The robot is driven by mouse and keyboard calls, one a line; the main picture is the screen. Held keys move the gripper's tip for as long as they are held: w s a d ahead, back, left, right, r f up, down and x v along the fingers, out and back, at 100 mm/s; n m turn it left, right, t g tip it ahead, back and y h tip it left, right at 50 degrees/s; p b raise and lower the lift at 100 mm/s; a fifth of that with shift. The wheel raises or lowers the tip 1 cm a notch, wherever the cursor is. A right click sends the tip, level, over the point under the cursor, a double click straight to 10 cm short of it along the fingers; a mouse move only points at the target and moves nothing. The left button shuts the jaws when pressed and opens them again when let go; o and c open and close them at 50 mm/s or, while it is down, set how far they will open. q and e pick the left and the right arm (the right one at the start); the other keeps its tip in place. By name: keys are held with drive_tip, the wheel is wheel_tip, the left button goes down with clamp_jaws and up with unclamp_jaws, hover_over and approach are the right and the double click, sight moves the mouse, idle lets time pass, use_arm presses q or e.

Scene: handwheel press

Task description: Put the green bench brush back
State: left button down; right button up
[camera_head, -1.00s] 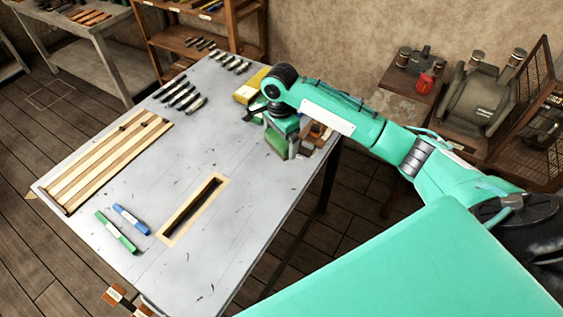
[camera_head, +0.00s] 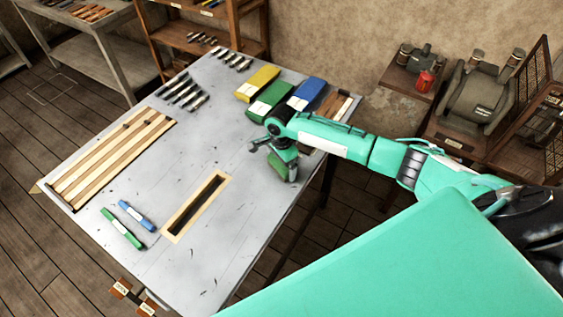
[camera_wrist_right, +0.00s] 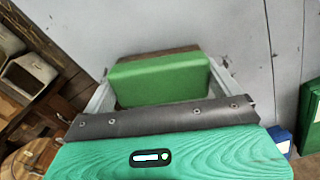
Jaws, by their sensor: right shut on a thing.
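My right gripper (camera_head: 284,168) is over the right side of the grey table, near its right edge. It is shut on a green block with a brown strip, which looks like the green bench brush (camera_wrist_right: 160,80). In the right wrist view the brush sits between the two grey fingers. In the head view it is largely hidden by the gripper, and I cannot tell its exact height over the table. My left gripper is not in view.
Yellow (camera_head: 262,79), green (camera_head: 267,101) and blue (camera_head: 306,93) blocks with white labels stand behind the gripper. A wood-framed slot (camera_head: 172,231) is in the table (camera_head: 215,140). Green (camera_head: 122,229) and blue (camera_head: 136,216) pens lie at left. The table's middle is mostly clear.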

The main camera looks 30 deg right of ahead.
drive_tip(key=o, duration=0.6)
drive_tip(key=shift+f, duration=0.15)
wheel_tip(320, 180, up, 11)
drive_tip(key=b, duration=0.2)
drive_tip(key=shift+b, duration=0.3)
drive_tip(key=shift+r, duration=0.7)
